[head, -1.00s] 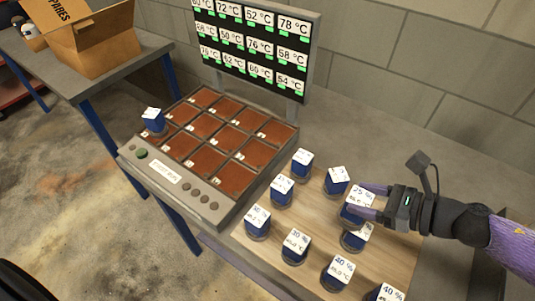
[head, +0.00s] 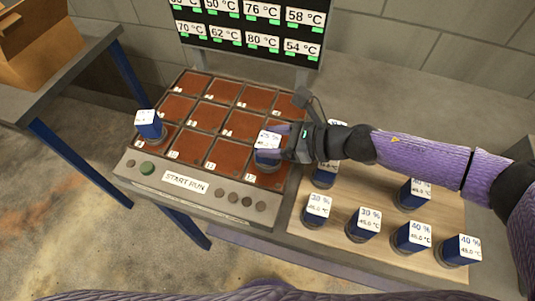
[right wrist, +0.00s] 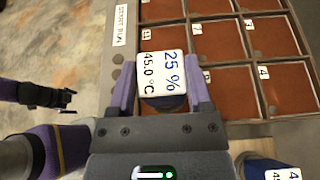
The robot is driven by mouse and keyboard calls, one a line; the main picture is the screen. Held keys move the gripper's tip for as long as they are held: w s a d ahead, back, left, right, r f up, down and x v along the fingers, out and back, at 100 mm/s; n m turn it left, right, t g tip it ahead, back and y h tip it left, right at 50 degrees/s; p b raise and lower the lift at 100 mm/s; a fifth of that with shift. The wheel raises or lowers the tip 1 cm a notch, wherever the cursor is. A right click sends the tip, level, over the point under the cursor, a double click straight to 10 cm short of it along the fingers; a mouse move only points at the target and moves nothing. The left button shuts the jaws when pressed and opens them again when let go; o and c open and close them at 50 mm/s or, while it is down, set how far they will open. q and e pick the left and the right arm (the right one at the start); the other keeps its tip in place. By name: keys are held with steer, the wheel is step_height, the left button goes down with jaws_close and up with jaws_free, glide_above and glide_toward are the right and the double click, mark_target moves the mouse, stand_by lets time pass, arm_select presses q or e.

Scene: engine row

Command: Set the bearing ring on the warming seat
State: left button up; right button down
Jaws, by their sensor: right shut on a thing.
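My right gripper (head: 284,143) is shut on a blue labelled piece (head: 267,158) reading 25 % and 45.0 °C; its label also shows in the right wrist view (right wrist: 162,73). The piece is upright over the front right warming seat (head: 269,179) of the grey panel; I cannot tell whether it touches. The gripper hides part of that seat. No bare ring shows; the pieces are blue blocks on round bases. My left gripper (right wrist: 70,99) shows small at the left of the right wrist view, open and empty, away from the panel.
Another blue piece (head: 149,125) stands at the panel's front left. Several similar pieces stand on the wooden board (head: 340,234) at right, partly behind my right arm. A temperature display (head: 255,30) rises behind the panel. A start button (head: 147,168) lies on its front edge.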

steer(key=shift+f+b, duration=0.55)
steer(key=shift+f, duration=1.15)
jaws_free()
steer(key=shift+r, duration=0.2)
steer(key=v, duration=1.2)
